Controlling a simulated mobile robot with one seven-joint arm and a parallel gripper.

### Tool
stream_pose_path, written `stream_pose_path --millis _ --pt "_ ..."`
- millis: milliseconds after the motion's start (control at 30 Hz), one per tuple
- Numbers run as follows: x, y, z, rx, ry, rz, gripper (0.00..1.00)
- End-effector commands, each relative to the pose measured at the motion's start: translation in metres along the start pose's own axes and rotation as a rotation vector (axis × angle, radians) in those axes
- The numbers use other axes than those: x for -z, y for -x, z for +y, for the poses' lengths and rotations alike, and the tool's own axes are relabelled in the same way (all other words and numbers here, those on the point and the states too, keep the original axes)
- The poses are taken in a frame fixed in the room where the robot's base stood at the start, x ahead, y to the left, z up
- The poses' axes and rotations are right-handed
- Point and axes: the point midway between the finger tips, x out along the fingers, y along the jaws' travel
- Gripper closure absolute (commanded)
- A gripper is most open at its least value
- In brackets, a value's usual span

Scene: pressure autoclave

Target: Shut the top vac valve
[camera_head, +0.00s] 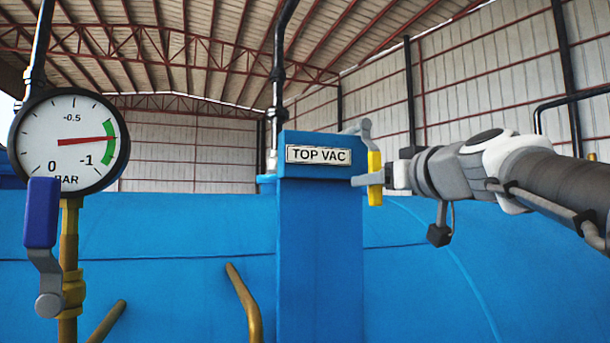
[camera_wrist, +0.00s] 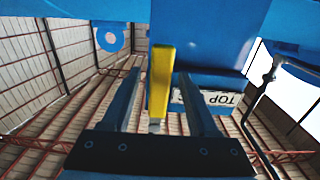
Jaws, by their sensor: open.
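The top vac valve has a yellow-sleeved handle (camera_head: 374,178) on a grey lever (camera_head: 358,128), at the right of the blue post marked with the TOP VAC label (camera_head: 319,155). The handle hangs down from the lever. My gripper (camera_head: 380,177) reaches it from the right. In the wrist view the yellow handle (camera_wrist: 160,75) lies between the two open fingers of my gripper (camera_wrist: 160,82), with a gap on each side. The fingers look apart from the handle. The label shows upside down there, partly hidden by a finger.
A pressure gauge (camera_head: 69,142) stands at the left, with a blue-sleeved valve handle (camera_head: 42,212) in front of it. The blue vessel (camera_head: 180,240) fills the lower view. Brass-coloured bent bars (camera_head: 244,303) rise in front. A dark pipe (camera_head: 278,75) runs up behind the post.

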Motion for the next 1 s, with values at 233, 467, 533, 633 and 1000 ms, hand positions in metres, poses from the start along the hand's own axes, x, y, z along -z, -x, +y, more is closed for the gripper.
stream_pose_path --millis 233,467,533,633,1000 --pt "-0.0001 -0.0062 -0.0002 0.0 0.001 0.0 0.4" --pt "-0.0002 -0.0059 -0.0001 0.0 0.0 0.0 0.58" --pt "-0.0003 -0.0059 -0.0001 0.0 0.0 0.0 0.71" --pt "-0.0003 -0.0058 -0.0001 0.0 0.0 0.0 0.89" --pt "-0.0003 -0.0057 0.0 0.0 0.0 0.0 1.0"
